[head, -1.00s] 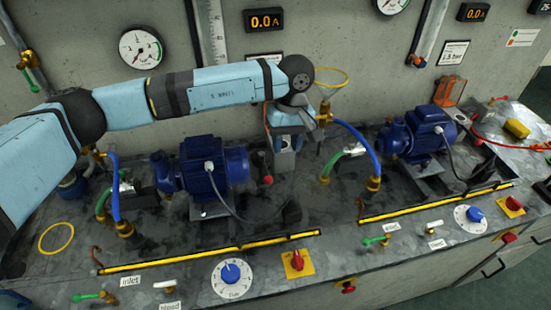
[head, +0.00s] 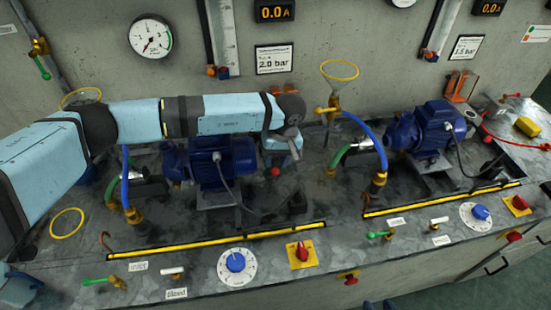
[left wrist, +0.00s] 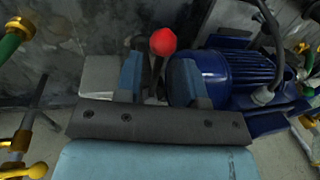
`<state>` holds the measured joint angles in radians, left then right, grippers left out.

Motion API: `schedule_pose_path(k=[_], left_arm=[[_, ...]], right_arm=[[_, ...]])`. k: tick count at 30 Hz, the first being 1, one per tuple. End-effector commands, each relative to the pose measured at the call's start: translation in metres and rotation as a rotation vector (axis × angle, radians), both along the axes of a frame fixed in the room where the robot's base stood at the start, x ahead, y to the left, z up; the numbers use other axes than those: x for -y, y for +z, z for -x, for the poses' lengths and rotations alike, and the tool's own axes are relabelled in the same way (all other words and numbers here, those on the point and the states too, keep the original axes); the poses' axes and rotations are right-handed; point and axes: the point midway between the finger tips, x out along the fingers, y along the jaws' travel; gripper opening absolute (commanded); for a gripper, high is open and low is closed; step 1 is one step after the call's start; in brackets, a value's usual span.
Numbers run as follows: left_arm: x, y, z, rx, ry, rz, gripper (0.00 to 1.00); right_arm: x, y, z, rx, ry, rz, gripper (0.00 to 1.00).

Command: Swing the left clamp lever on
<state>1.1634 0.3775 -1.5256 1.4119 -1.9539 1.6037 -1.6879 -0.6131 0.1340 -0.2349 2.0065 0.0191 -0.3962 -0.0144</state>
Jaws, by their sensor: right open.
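The left clamp lever has a red ball knob (head: 275,172) and stands at the right end of the left blue pump (head: 222,160). In the left wrist view the knob (left wrist: 163,42) sits on a thin dark stem between my two blue fingers. My left gripper (head: 282,160) is open around the lever, with a gap between the fingers and the stem. The foot of the lever is hidden by the gripper. The left pump's motor (left wrist: 225,78) is close beside the right finger. My right gripper (head: 379,305) shows only its parted tips at the bottom edge.
A second blue pump (head: 430,130) stands to the right. A blue hose (head: 365,130) and a yellow ring on a funnel (head: 339,70) are right of my left gripper. A yellow-black strip (head: 215,240), dials and valves line the bench front. The wall is close behind.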

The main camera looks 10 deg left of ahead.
Motion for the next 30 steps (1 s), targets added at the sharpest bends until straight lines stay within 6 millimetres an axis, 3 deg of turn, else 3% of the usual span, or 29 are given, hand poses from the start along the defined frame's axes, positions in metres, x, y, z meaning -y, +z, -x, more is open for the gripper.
schedule_pose_path(k=[11, 16, 30], left_arm=[[-0.001, -0.007, 0.001, 0.0, -0.001, 0.0, 0.36], [-0.001, -0.006, 0.001, 0.0, -0.001, 0.0, 0.0], [0.005, -0.009, -0.003, 0.002, 0.083, 0.0, 0.0]], right_arm=[[0.001, 0.0, 0.0, -0.001, 0.0, 0.003, 0.43], [0.001, 0.0, 0.0, -0.002, 0.001, 0.004, 0.43], [0.001, -0.013, 0.001, -0.013, -0.001, 0.001, 0.43]])
